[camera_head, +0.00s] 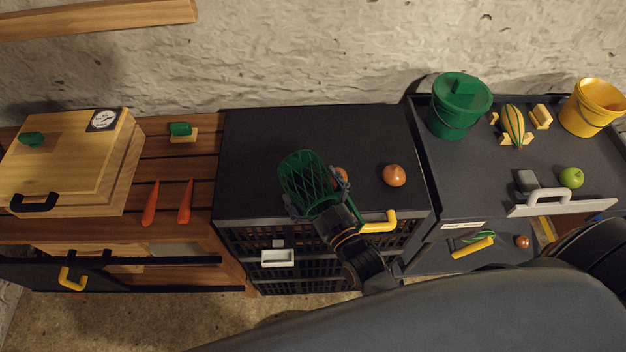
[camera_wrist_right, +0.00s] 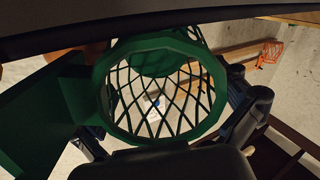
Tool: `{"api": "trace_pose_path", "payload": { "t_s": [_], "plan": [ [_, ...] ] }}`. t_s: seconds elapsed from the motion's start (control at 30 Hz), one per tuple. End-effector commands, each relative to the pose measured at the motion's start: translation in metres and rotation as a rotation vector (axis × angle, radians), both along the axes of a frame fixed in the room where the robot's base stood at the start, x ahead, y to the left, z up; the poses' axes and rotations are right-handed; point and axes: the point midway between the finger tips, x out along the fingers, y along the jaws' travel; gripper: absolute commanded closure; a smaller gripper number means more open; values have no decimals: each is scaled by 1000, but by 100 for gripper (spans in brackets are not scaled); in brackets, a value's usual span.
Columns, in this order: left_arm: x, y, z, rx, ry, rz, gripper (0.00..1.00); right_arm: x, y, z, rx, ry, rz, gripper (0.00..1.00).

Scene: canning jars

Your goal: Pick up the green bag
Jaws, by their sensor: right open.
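The green bag (camera_head: 303,172), a mesh net with a rigid green rim, is at the front-middle of the dark cabinet top in the head view. My right gripper (camera_head: 317,195) is at its near end, with one finger on each side of it. The jaws are open. In the right wrist view the bag's round rim (camera_wrist_right: 106,108) and netting fill the middle, between the dark fingers of my right gripper (camera_wrist_right: 168,125). Whether the fingers touch the bag cannot be told. My left gripper is not in view.
An onion (camera_head: 394,175) lies right of the bag; another (camera_head: 341,173) is partly hidden by the gripper. A yellow handle (camera_head: 379,222) juts from the cabinet front. Carrots (camera_head: 185,202) lie on the wooden bench at left. A green bucket (camera_head: 460,105) stands at right. The cabinet top's back is clear.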

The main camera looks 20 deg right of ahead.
Motion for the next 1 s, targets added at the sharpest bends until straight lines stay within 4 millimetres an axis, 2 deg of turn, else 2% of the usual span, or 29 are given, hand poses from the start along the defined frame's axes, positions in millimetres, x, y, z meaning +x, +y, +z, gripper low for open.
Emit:
{"api": "trace_pose_path", "payload": {
  "t_s": [0.1, 0.33, 0.5, 0.6, 0.63, 0.67, 1.0],
  "plan": [
    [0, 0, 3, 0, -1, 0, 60, 8, 2, 0, 0, 1, 1, 0],
    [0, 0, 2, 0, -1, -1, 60, 9, 2, -1, 0, 1, 1, 0],
    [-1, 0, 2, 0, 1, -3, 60, 9, 2, -1, 0, 1, 1, 35],
    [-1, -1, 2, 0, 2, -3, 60, 9, 2, -1, 0, 1, 1, 51],
    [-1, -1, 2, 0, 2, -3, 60, 9, 2, -1, 0, 1, 1, 51],
    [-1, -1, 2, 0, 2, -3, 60, 9, 2, 0, 0, 0, 1, 57],
    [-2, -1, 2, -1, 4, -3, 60, 9, 2, 5, 0, -1, 0, 57]
  ]
}}
